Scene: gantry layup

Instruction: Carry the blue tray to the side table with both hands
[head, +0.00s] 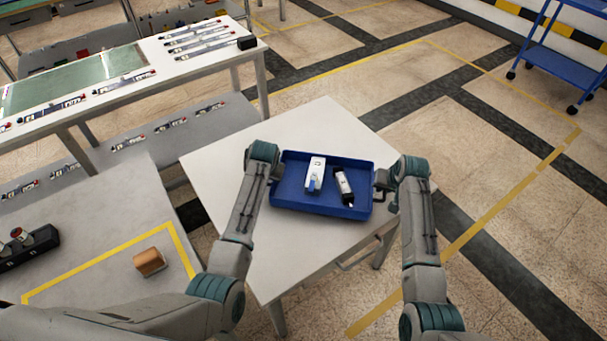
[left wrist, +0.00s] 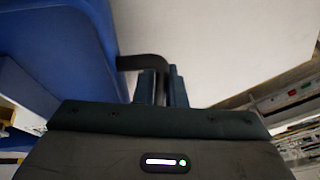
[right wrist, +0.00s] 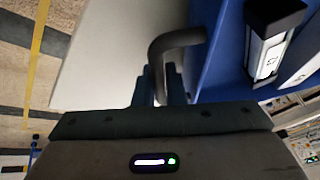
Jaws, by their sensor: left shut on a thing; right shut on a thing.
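The blue tray (head: 320,209) is level over the pale side table (head: 300,122) in the head view. I cannot tell whether it touches the tabletop. A white item with a blue part (head: 315,173) and a black-and-white item (head: 344,188) lie in it. My right gripper (head: 383,186) is shut on the dark handle at the tray's right end, which shows in the right wrist view (right wrist: 178,42). My left gripper (left wrist: 160,85) is shut on the left-end handle (left wrist: 145,62). In the head view my left arm hides that grip.
A grey bench (head: 95,235) with a yellow outline, a brown block (head: 149,262) and a black holder (head: 28,248) stands at left. A white workbench (head: 150,72) with several tools is behind. A blue cart (head: 560,60) stands far right. Tabletop behind the tray is clear.

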